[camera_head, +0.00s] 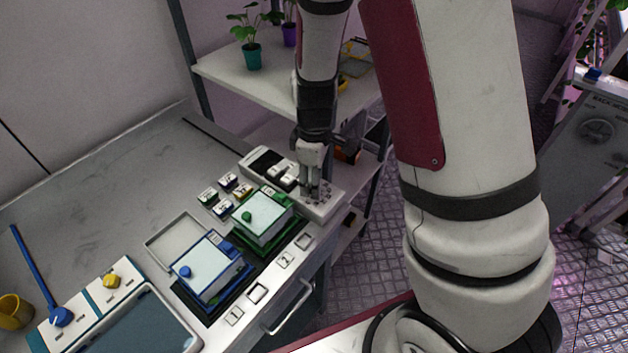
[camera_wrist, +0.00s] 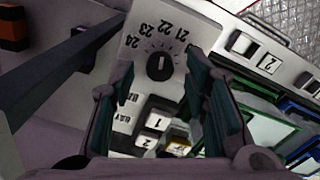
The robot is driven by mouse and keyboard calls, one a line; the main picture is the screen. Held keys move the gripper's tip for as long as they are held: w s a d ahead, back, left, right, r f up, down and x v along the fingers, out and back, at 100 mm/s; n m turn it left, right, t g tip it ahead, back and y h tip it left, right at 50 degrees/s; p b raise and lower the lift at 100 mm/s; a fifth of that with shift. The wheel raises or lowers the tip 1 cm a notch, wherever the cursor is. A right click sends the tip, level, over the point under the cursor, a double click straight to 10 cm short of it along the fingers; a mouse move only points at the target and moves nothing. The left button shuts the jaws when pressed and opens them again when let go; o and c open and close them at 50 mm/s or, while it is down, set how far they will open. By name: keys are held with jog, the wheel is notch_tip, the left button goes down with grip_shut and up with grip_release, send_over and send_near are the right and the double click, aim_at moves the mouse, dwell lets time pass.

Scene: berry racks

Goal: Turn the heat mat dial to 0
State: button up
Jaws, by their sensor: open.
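A black round dial (camera_wrist: 160,66) with a white pointer mark sits on a white control box (camera_wrist: 185,18). Printed numbers, about 21 to 24, curve around it; I read no 0 there. In the head view the long white box (camera_head: 258,158) lies at the table's far right corner, and my gripper hides its dial end. My gripper (camera_head: 313,190) points down over that end. In the wrist view my gripper (camera_wrist: 160,72) is open, with one finger on each side of the dial. I cannot tell whether the fingers touch the dial.
A green-framed box (camera_head: 262,219) and a blue-framed box (camera_head: 205,270) stand close by. Several small labelled blocks (camera_head: 228,181) lie beside the control box. A plant shelf (camera_head: 228,72) stands behind.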

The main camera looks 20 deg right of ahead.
jog(key=shift+f, duration=0.45)
grip_shut()
